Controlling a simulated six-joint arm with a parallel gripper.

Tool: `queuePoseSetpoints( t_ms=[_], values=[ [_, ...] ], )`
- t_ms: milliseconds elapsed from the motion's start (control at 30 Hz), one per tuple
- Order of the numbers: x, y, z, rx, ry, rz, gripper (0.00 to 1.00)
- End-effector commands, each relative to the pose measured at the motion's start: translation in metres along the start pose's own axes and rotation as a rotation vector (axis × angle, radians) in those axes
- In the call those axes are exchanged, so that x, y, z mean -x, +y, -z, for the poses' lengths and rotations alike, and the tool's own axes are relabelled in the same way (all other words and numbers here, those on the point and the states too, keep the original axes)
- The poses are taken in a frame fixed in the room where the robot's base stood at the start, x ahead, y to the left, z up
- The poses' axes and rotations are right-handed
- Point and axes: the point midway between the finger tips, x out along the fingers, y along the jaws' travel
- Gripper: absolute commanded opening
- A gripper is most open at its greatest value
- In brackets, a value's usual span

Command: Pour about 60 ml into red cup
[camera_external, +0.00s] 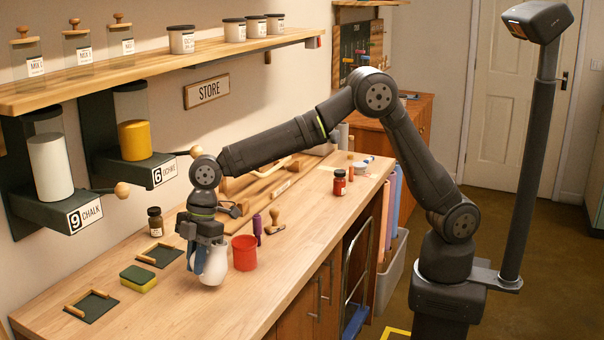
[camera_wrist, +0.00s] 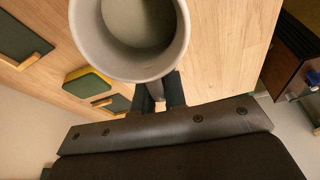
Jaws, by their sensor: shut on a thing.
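A white jug (camera_external: 214,266) is held in my gripper (camera_external: 199,252), with the jaws shut on it. In the wrist view the jug (camera_wrist: 82,38) shows its round mouth, with pale grey-green contents inside. The fingers (camera_wrist: 160,92) are at the jug's near side in that view. The jug looks about upright; I cannot tell whether its base touches the bench. The red cup (camera_external: 244,254) stands upright on the bench, just right of the jug in the external view. Its inside cannot be made out clearly, and it is not seen in the wrist view.
The wooden bench (camera_external: 170,312) is clear in front. A green-and-yellow sponge (camera_external: 138,279) and two dark trays (camera_external: 92,306) (camera_external: 158,255) lie to the left. A brown bottle (camera_external: 155,222) stands behind. A purple item (camera_external: 257,229) and a wooden-handled stamp (camera_external: 275,222) are behind the cup.

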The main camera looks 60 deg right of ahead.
Motion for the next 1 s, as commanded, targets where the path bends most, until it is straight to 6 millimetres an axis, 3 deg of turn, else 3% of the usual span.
queuePoseSetpoints(
  t_ms=[567, 1000],
  values=[
    [0.044, 0.001, -0.032, -0.004, 0.375, -0.003, 0.0],
    [0.067, 0.0, -0.038, -0.001, 0.597, -0.001, 0.0]
  ],
)
